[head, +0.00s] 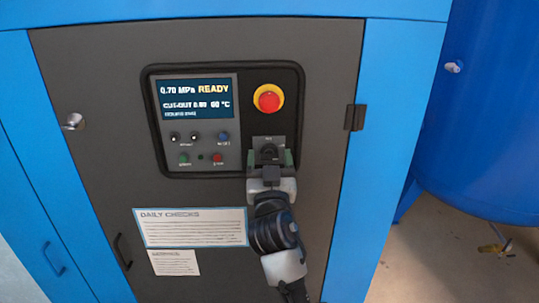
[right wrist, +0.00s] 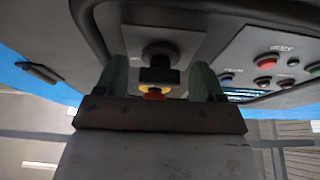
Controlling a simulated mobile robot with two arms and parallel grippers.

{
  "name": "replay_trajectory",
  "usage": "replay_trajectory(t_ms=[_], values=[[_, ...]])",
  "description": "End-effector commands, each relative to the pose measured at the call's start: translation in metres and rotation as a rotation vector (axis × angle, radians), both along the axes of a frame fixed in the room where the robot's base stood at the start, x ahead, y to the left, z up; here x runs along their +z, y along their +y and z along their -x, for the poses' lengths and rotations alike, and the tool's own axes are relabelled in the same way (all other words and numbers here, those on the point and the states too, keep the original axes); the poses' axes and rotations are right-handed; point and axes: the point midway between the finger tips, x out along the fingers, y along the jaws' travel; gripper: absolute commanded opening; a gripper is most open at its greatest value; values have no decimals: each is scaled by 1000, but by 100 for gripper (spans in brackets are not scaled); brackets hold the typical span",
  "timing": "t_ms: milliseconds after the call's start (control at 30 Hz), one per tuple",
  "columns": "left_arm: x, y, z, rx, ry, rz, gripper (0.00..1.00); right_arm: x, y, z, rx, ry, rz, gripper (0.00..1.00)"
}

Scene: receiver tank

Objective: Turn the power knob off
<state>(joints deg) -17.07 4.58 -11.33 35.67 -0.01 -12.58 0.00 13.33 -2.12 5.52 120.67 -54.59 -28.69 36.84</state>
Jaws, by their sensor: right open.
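The black power knob (head: 269,151) sits on a small grey plate below the red emergency button on the dark panel. It also shows in the right wrist view (right wrist: 159,66), ahead of the gripper's palm. My right gripper (head: 270,158) is at the knob, its two greenish fingers standing apart on either side. In the right wrist view the right gripper (right wrist: 160,78) is open, with a gap between each finger and the knob. In the head view the gripper partly hides the knob and its plate. My left gripper is not in view.
A red emergency button (head: 268,98) on a yellow ring is just above the knob. A display (head: 194,98) reads 0.70 MPa READY, with small buttons (head: 184,158) below it. A door hinge (head: 355,117) is to the right, and a blue tank (head: 485,120) stands farther right.

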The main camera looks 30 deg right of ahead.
Motion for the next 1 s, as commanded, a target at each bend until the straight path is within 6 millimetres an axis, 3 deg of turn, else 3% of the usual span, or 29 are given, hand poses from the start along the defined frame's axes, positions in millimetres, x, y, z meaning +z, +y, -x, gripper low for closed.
replay_trajectory(t_ms=[133,400,467,767,1000], values=[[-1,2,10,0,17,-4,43,0,0,0,0,0,0,68],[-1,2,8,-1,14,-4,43,0,0,0,0,0,0,26],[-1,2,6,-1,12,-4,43,0,0,0,0,0,0,20],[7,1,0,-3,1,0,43,2,0,0,0,23,38,20],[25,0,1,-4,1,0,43,4,-1,0,0,99,160,20]])
